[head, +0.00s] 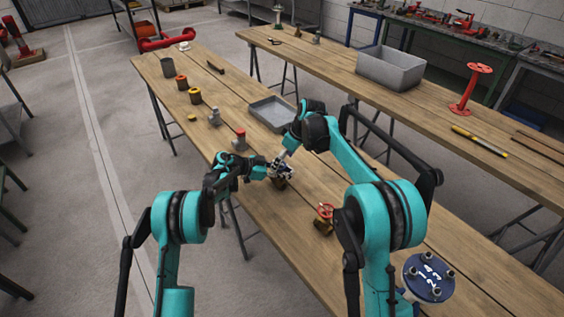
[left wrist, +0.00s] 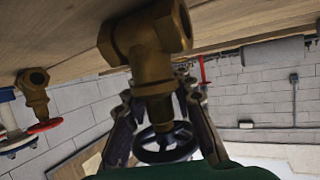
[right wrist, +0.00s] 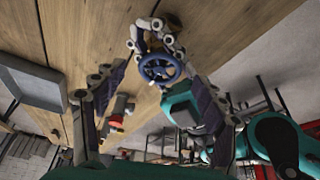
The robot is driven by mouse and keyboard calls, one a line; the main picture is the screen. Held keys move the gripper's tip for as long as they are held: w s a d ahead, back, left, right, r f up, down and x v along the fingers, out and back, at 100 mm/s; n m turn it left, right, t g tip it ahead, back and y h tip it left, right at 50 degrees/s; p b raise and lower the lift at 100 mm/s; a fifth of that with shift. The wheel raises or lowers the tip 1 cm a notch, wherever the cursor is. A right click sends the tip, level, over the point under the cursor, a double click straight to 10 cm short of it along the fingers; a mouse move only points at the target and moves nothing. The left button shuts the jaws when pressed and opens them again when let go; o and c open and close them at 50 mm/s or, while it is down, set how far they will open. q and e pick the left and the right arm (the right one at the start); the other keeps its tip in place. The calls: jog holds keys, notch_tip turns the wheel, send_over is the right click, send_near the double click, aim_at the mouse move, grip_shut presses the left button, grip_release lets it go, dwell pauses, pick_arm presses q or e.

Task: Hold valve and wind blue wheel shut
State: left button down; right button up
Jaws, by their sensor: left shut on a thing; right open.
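The brass valve (left wrist: 150,45) stands on the wooden table. My left gripper (left wrist: 158,95) is shut on its body, with a finger on each side below the hex part. Its hand wheel looks dark in the left wrist view (left wrist: 168,148) and blue in the right wrist view (right wrist: 160,68). In the right wrist view my right gripper (right wrist: 153,78) is open, its fingers spread either side of the blue wheel. Whether they touch the rim is unclear. In the head view both grippers meet at the valve, which they mostly hide.
A second brass valve with a red wheel (head: 325,211) stands nearer on the same table. A grey tray (head: 271,112), a red-topped fitting (head: 240,138) and several small parts stand farther back. A second table holds a grey bin (head: 391,68).

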jog(key=v, duration=1)
jog(key=shift+r, duration=0.15)
jog(key=shift+s, duration=0.1)
pick_arm(q)
jog(key=c, duration=1.2)
grip_release()
